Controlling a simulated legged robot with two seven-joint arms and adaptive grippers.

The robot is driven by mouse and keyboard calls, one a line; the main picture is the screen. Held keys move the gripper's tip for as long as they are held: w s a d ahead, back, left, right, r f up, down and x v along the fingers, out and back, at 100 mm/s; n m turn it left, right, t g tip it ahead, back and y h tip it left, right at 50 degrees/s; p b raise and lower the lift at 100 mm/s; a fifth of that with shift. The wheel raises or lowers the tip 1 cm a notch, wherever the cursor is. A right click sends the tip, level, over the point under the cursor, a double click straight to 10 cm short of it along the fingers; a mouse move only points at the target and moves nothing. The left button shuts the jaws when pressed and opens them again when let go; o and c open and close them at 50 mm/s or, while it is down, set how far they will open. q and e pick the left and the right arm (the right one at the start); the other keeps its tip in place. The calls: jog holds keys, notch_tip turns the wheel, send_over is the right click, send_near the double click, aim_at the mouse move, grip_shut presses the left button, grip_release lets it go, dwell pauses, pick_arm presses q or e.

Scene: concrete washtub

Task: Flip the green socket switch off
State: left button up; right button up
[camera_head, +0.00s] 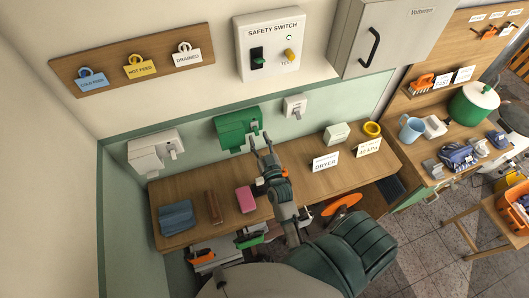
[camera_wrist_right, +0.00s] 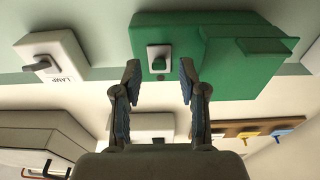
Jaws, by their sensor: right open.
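The green socket (camera_head: 231,131) is a box on the wall above the wooden shelf, left of a small white switch. Its switch (camera_head: 254,127) is on its right part. My right gripper (camera_head: 262,146) is open and empty, just below and in front of the socket. In the wrist view its fingertips (camera_wrist_right: 160,70) stand on either side of the switch; I cannot tell the gap to it.
A white switch (camera_head: 294,106) labelled LAMP in the wrist view and a white socket (camera_head: 155,149) flank the green one. A safety switch panel (camera_head: 270,44) hangs above. The shelf below holds a pink block (camera_head: 245,199), a brown block (camera_head: 214,207) and blue cloth (camera_head: 176,217).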

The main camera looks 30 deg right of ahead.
jog(key=v, duration=1)
jog(key=shift+f, duration=0.1)
